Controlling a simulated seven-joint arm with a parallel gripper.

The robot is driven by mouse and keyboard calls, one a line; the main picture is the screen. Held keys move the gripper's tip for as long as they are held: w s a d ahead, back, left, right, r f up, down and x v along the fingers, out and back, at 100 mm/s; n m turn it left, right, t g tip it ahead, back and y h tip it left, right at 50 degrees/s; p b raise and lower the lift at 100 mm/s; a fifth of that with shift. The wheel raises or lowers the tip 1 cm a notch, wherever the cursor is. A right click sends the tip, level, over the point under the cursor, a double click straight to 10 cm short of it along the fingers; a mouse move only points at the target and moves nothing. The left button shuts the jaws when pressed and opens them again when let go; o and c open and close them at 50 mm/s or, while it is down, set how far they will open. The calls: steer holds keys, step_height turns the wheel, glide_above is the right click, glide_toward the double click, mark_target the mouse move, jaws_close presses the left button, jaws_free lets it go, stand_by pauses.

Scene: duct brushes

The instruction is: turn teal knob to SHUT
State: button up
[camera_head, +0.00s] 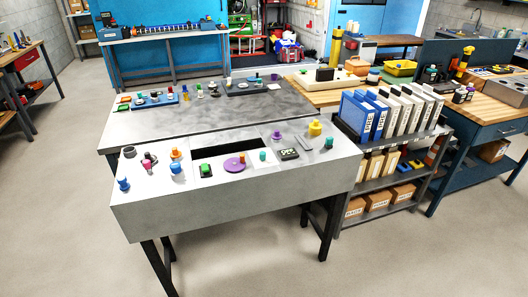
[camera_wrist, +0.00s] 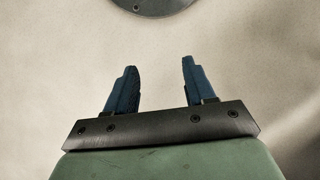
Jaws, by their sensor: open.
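In the head view, a grey console (camera_head: 235,208) carries several coloured knobs and buttons on its top. A small teal knob (camera_head: 328,142) stands near its right end. Another small teal piece (camera_head: 263,155) stands near the middle, right of a purple disc (camera_head: 233,164). I cannot tell which of the two is the task's knob. Any SHUT mark or pointer direction is too small to read. My gripper (camera_wrist: 160,66) shows only in the wrist view. Its two blue fingers are apart with nothing between them, over pale floor, with no knob in that view.
Close neighbours on the console include a yellow knob (camera_head: 315,128), a dark display box (camera_head: 289,154), a green button (camera_head: 205,170) and a dark slot (camera_head: 224,146). A shelf of binders (camera_head: 385,112) stands against the right side. The floor in front is clear.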

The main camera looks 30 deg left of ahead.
steer(key=w+a+r+n+t, duration=0.1)
steer(key=w+a+r+t, duration=0.1)
steer(key=w+a+r, duration=0.45)
steer(key=w+a+r+n+t, duration=0.15)
steer(key=w+a, duration=0.25)
steer(key=w, duration=0.5)
steer(key=n+t+y, duration=0.3)
steer(key=n+y, duration=0.2)
glide_toward(263, 153)
steer(key=w+d+r, duration=0.2)
steer(key=d+r, duration=0.1)
steer(key=d, duration=0.2)
steer(key=w+a+r+n, duration=0.2)
steer(key=a, duration=0.1)
steer(key=a+f+n, duration=0.1)
steer(key=f+n, duration=0.1)
steer(key=f, duration=0.2)
steer(key=s+a+f+n+g, duration=0.1)
steer(key=a+f+n, duration=0.1)
steer(key=f, duration=0.2)
steer(key=s+a+f+n+g, duration=0.1)
steer(key=a+f+n, duration=0.1)
steer(key=f, duration=0.3)
steer(key=shift+a, duration=0.1)
steer(key=shift+c, duration=0.4)
